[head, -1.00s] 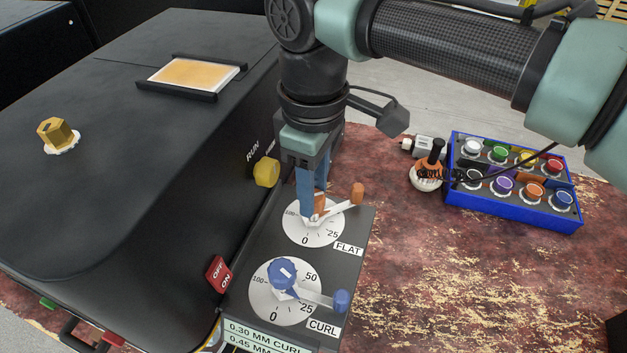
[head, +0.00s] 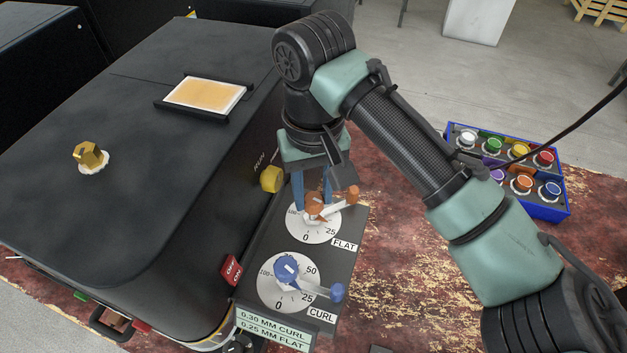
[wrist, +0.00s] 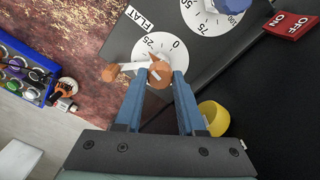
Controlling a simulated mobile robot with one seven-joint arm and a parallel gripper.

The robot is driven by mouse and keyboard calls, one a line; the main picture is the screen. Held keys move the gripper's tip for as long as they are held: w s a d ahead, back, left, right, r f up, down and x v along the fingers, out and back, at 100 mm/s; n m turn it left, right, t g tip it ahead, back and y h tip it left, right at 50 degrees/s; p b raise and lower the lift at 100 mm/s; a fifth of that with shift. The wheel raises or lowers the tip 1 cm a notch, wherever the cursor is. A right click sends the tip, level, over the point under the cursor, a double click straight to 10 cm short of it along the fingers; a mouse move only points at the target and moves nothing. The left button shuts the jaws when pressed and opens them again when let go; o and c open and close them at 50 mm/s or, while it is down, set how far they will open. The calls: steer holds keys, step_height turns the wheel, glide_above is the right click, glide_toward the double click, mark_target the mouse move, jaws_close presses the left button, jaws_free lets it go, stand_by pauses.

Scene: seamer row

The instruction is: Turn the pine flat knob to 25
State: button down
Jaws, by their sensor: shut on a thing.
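The orange flat knob (head: 316,209) sits on the white FLAT dial (head: 335,222) of the dark sloped panel. My gripper (head: 312,202) comes down from above with its blue fingers on either side of this knob. In the wrist view my gripper (wrist: 157,82) is shut on the orange knob (wrist: 158,76). The pointed part of the knob seems to face between 0 and 25; the fingers partly hide it and I cannot read the exact setting. A white lever with an orange end (wrist: 110,72) reaches out beside the dial.
The blue CURL knob (head: 289,268) and its lever stand just in front. A yellow knob (head: 271,179) and a red OFF/ON switch (head: 231,270) are on the machine's side. A card (head: 272,332) reads 0.30 MM CURL, 0.25 MM FLAT. A blue button box (head: 548,207) is at right.

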mark_target(314, 199)
steer(key=shift+m+p, duration=0.65)
steer(key=shift+m, duration=0.35)
steer(key=c, duration=0.5)
jaws_free()
step_height(314, 199, up, 13)
steer(key=shift+b, duration=0.4)
